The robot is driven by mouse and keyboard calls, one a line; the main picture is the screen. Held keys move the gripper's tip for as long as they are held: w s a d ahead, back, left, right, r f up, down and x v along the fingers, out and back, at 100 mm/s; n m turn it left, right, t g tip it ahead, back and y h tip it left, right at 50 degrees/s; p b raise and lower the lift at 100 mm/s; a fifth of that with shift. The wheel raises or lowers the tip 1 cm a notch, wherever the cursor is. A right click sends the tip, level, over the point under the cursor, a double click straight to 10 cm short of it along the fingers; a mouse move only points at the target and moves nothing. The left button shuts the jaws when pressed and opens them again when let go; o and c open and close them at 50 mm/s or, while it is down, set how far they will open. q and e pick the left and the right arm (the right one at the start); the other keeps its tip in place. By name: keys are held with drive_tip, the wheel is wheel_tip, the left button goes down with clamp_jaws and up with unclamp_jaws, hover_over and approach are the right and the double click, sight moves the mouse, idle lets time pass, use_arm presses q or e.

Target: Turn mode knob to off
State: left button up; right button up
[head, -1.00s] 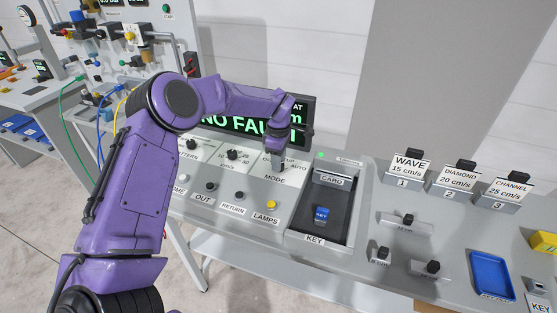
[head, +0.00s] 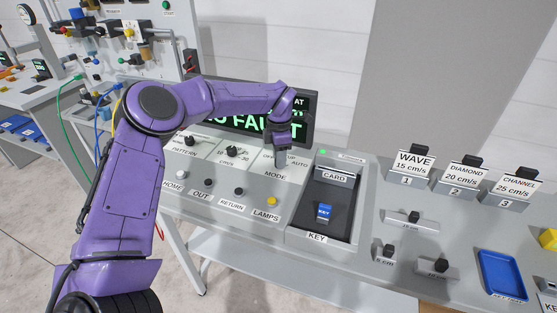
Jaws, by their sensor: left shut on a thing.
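The mode knob sits on the console panel above the MODE label (head: 275,175), between the OFF, UP and AUTO markings. The knob itself is mostly hidden by my left gripper (head: 280,160), which comes down on it from above and is shut on it. Which marking the knob points to cannot be told. My right gripper is not in view.
A display (head: 250,123) reading in part FAULT stands behind the panel, partly covered by my arm. The yellow lamps button (head: 271,201) and card tray (head: 348,175) are close by.

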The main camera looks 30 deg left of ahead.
use_arm(q)
drive_tip(key=n+b, duration=0.1)
drive_tip(key=n, duration=0.1)
drive_tip(key=n+b, duration=0.1)
drive_tip(key=n, duration=0.1)
drive_tip(key=n+b, duration=0.1)
drive_tip(key=n, duration=0.1)
drive_tip(key=shift+s+d+f, duration=0.1)
drive_tip(key=shift+f, duration=0.3)
drive_tip(key=n+b, duration=0.3)
drive_tip(key=n, duration=0.2)
drive_tip(key=shift+r, duration=0.15)
drive_tip(key=o, duration=0.9)
drive_tip(key=shift+o, duration=0.7)
drive_tip(key=shift+w, duration=0.2)
wheel_tip(320, 180, up, 11)
drive_tip(key=shift+f, duration=0.2)
drive_tip(key=shift+s+n, duration=0.1)
drive_tip(key=shift+n, duration=0.2)
